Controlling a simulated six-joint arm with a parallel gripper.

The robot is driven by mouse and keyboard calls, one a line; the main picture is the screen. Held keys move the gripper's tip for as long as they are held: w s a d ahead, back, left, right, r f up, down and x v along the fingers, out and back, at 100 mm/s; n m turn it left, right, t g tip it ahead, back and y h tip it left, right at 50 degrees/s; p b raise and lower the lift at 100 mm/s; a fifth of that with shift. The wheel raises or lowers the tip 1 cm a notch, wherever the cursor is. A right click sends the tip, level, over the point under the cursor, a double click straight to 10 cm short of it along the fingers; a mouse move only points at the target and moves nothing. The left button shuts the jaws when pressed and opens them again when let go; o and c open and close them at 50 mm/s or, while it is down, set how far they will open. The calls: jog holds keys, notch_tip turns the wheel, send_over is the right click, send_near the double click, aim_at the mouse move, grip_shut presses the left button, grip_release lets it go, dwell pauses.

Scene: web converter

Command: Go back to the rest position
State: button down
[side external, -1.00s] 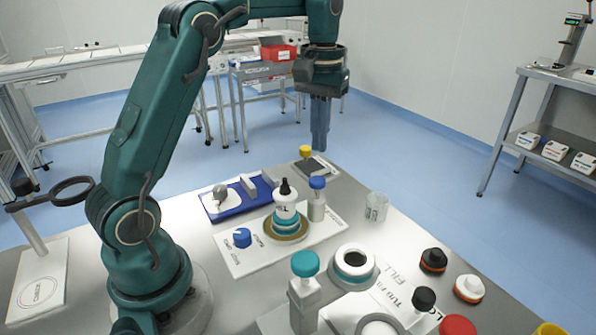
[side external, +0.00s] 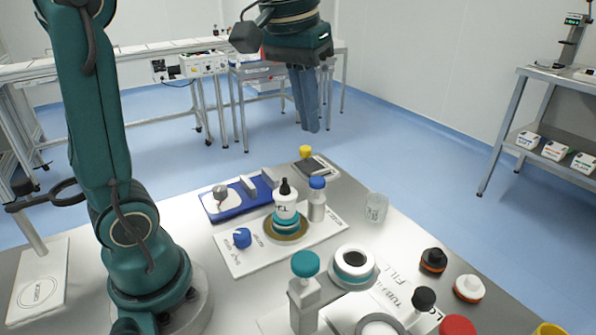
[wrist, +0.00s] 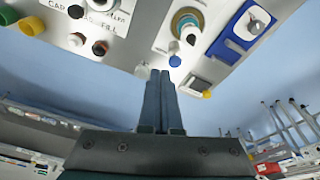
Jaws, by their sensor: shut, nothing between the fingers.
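My gripper (side external: 308,128) is shut and empty. It hangs in the air above the far edge of the table, tilted a little, with its fingers together. In the wrist view my gripper (wrist: 159,75) shows two dark fingers side by side with nothing between them. No object is in contact with it. The white dropper bottle (side external: 285,208) stands upright on the round brass-coloured station of the white plate (side external: 270,262), well below my gripper.
The steel table holds a blue tray (side external: 232,208), a blue-capped bottle (side external: 317,200), a clear beaker (side external: 376,207), a teal-capped post (side external: 304,290) and several caps at right. A ring stand (side external: 38,225) is at left. Air around my gripper is clear.

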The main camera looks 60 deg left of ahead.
jog(key=s+d+f+m+t, duration=0.3)
jog(key=s+d+f+m, duration=0.1)
jog(key=s+f, duration=0.4)
jog(key=shift+s+f, duration=0.35)
jog(key=shift+s, duration=0.7)
dwell(0.7)
